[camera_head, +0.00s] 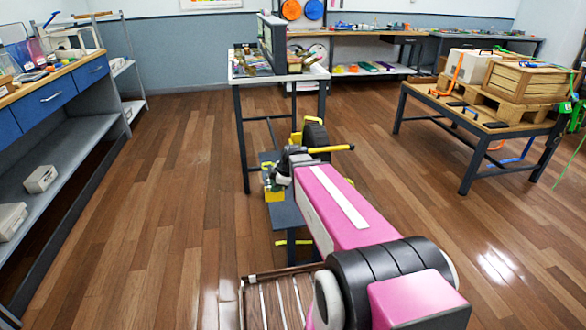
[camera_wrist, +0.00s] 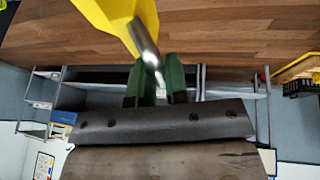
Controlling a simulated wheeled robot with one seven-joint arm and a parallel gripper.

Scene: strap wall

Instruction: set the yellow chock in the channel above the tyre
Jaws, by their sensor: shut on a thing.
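In the wrist view, my gripper (camera_wrist: 155,72) has its two green fingers closed around a grey metal handle. The handle joins a yellow piece, the yellow chock (camera_wrist: 110,16), which runs out of the picture at the top. In the head view, the black tyre (camera_head: 315,136) stands beyond my pink arm, with yellow parts around it. A yellow bar (camera_head: 332,149) with a dark end sticks out to the right, just in front of the tyre. My wrist hides much of this spot, and I cannot make out the channel.
A table (camera_head: 277,77) with metal parts stands behind the tyre. A low table (camera_head: 470,122) with a wooden crate (camera_head: 524,82) and straps is at the right. A workbench (camera_head: 57,90) with blue drawers lines the left. The wooden floor between is clear.

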